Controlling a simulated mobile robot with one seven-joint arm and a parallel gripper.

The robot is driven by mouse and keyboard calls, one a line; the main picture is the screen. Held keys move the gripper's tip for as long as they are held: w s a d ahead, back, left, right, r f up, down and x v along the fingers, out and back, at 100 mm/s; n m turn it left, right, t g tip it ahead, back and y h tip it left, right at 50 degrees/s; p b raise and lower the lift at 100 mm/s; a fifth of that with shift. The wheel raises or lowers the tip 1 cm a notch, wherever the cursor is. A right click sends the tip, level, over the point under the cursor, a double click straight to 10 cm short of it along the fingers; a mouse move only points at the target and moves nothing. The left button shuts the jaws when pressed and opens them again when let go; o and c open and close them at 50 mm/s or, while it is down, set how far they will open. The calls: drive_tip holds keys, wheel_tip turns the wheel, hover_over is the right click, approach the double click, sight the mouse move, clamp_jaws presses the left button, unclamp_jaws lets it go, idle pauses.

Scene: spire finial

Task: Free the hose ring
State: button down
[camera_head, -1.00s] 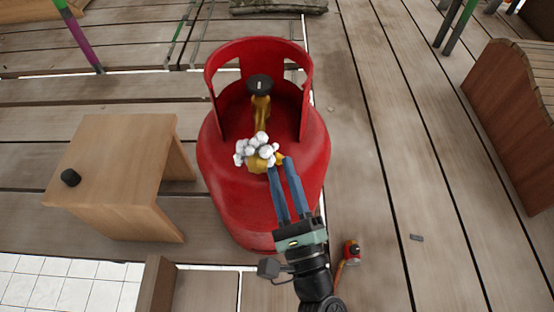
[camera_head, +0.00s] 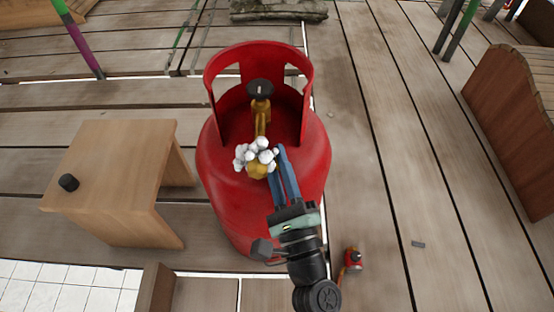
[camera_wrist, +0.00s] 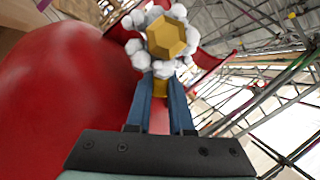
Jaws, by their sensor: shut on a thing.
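A red gas cylinder (camera_head: 225,180) stands upright on the deck with a cut-out collar round its top. A brass valve (camera_head: 262,115) with a black knob (camera_head: 260,88) rises inside the collar. At the valve's near end is the brass hose ring (camera_head: 258,169), ringed by white frost-like lumps (camera_head: 243,156). In the wrist view the six-sided brass ring (camera_wrist: 166,37) shows among white lumps. My gripper (camera_head: 275,162) reaches in from the lower right, its blue fingers (camera_wrist: 160,92) shut on the ring's brass. The lumps partly hide the fingertips.
A small red item (camera_head: 353,258) lies on the deck at lower right. A wooden bench (camera_head: 510,120) stands at the right.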

drive_tip(key=shift+r, duration=0.1)
drive_tip(key=n+p, duration=0.1)
drive_tip(key=n, duration=0.1)
drive_tip(key=d+r+n+g+y+p, duration=0.1)
drive_tip(key=n+p, duration=0.1)
drive_tip(key=shift+r+g, duration=0.15)
drive_tip(key=shift+g, duration=0.15)
drive_tip(key=n+p, duration=0.1)
drive_tip(key=r+n+g+p, duration=0.1)
drive_tip(key=n, duration=0.1)
drive_tip(key=n+p, duration=0.1)
drive_tip(key=shift+d+r+n+g+p, duration=0.15)
drive_tip(key=shift+r+n+g+p, duration=0.15)
drive_tip(key=shift+n+g+p, duration=0.1)
drive_tip(key=r+n+g+p, duration=0.1)
drive_tip(key=n+p, duration=0.2)
drive_tip(key=shift+r, duration=0.1)
drive_tip(key=shift+a+r+n+g+h+p, duration=0.1)
drive_tip(key=shift+r+n+g+h+p, duration=0.2)
drive_tip(key=shift+n+p, duration=0.35)
drive_tip(key=shift+a+r+n+g+h+p, duration=0.1)
drive_tip(key=shift+n+g+h+p, duration=0.1)
drive_tip(key=shift+n+h+p, duration=0.3)
drive_tip(key=shift+n, duration=0.25)
drive_tip(key=shift+f, duration=0.1)
drive_tip(key=c, duration=1.1)
unclamp_jaws()
